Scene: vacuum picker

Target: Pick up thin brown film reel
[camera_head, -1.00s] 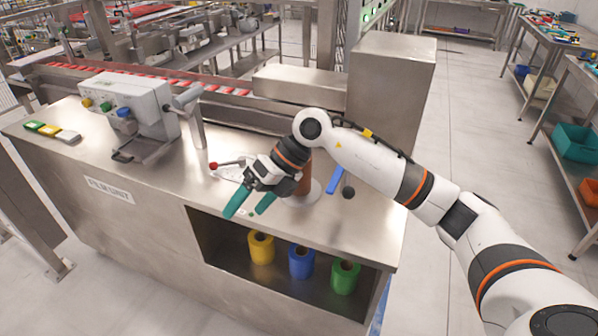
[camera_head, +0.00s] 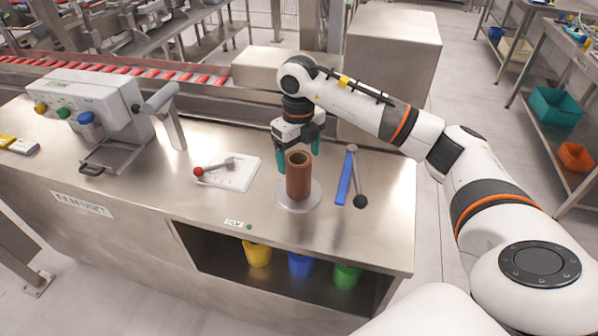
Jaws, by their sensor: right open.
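The thin brown film reel (camera_head: 299,178) stands upright on a round pale base plate (camera_head: 300,200) on the steel counter. My right gripper (camera_head: 298,160) is open, fingers pointing down, at the upper part of the reel. One teal finger is to the left of the reel and the other is behind its top right. I cannot tell whether either finger touches it. My left gripper is not in view.
A red-knobbed lever (camera_head: 199,172) on a white plate is left. Yellow (camera_head: 257,254), blue (camera_head: 300,264) and green (camera_head: 346,275) rolls sit on the shelf below. A control box (camera_head: 90,105) stands further left.

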